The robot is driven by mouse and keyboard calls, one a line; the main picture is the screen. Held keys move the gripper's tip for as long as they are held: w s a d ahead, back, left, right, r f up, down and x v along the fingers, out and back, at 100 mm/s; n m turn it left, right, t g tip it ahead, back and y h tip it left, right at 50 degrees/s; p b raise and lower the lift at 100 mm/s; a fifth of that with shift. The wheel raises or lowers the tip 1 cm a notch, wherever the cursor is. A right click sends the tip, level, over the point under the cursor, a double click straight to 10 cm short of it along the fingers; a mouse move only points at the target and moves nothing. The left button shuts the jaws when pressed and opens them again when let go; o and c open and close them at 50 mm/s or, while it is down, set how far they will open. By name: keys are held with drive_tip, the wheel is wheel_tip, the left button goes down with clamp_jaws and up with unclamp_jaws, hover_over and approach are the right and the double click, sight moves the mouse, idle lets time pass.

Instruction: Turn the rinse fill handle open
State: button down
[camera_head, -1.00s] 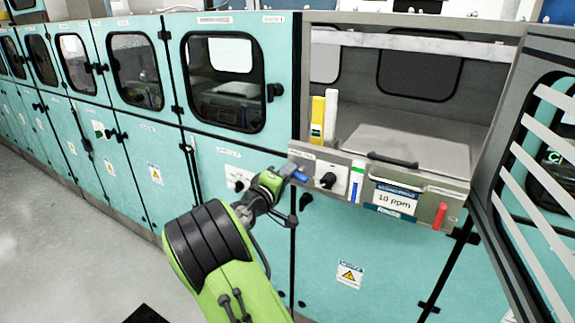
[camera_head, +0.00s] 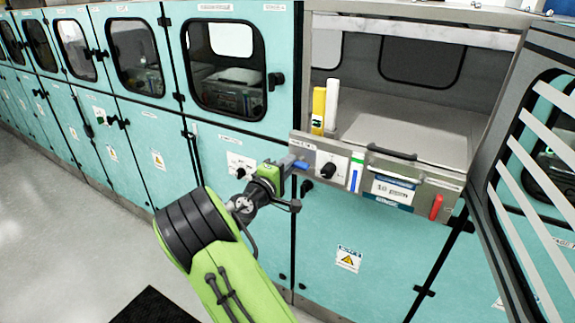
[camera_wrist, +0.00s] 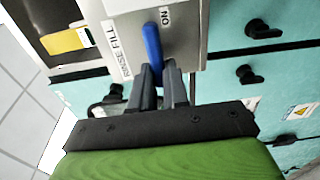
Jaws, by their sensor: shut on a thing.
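The blue rinse fill handle (camera_head: 300,165) sits at the left end of the grey front panel below the open cabinet. In the wrist view the blue handle (camera_wrist: 152,42) stands out from the panel between the RINSE FILL label (camera_wrist: 118,46) and the ON label (camera_wrist: 166,17). My gripper (camera_wrist: 158,68) is shut on the outer end of the handle, with a dark finger on each side. In the head view my gripper (camera_head: 287,166) reaches the handle from the left and partly hides it. The handle's exact angle is hard to tell.
Right of the handle are a black knob (camera_head: 327,170), a blue-and-white level strip (camera_head: 356,172), a ppm sign (camera_head: 393,190) and a red handle (camera_head: 437,207). An open striped door (camera_head: 535,185) stands at the right. Yellow and white uprights (camera_head: 319,110) stand behind the panel.

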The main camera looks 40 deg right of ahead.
drive_tip(key=c, duration=1.1)
unclamp_jaws()
drive_tip(key=b+v, duration=0.1)
drive_tip(key=v, duration=1.4)
drive_tip(key=shift+s+a, duration=0.1)
drive_tip(key=shift+a, duration=0.25)
